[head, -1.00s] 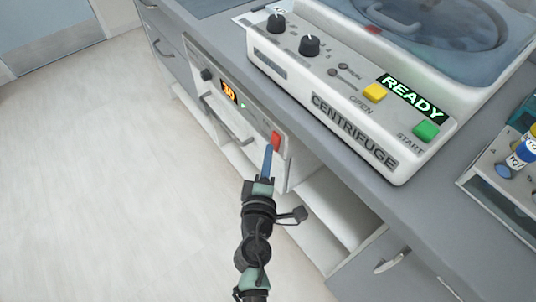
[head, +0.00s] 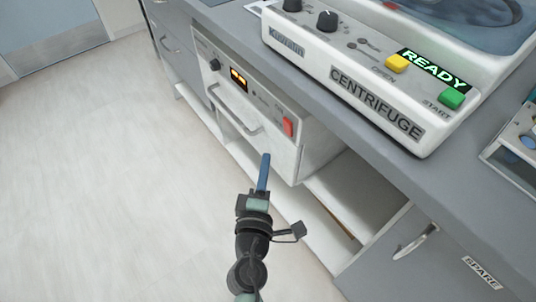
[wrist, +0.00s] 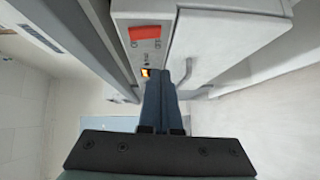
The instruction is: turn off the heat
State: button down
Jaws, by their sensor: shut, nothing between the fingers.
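A white heating unit (head: 285,155) sits in the shelf space under the counter. Its front panel has a black knob (head: 214,64), a small orange-lit display (head: 238,79) and a red switch (head: 288,126) at the right end. The display's characters are too small to read surely. My gripper (head: 265,157) is shut and empty, its blue fingers below and left of the red switch, apart from it. In the wrist view, the closed fingers (wrist: 167,78) point along the unit's front. The red switch (wrist: 145,33) and the display (wrist: 146,72) show there too.
A centrifuge (head: 375,85) with a READY display, a yellow button (head: 397,63) and a green button (head: 451,98) stands on the counter above. The unit's door handle (head: 236,112) juts out beside my gripper. Open floor (head: 90,170) lies to the left.

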jog(key=s+b, duration=0.1)
jog(key=s, duration=0.5)
jog(key=shift+a+f+b, duration=0.3)
jog(key=shift+a+f, duration=0.05)
jog(key=shift+f, duration=0.1)
jog(key=shift+s, duration=0.1)
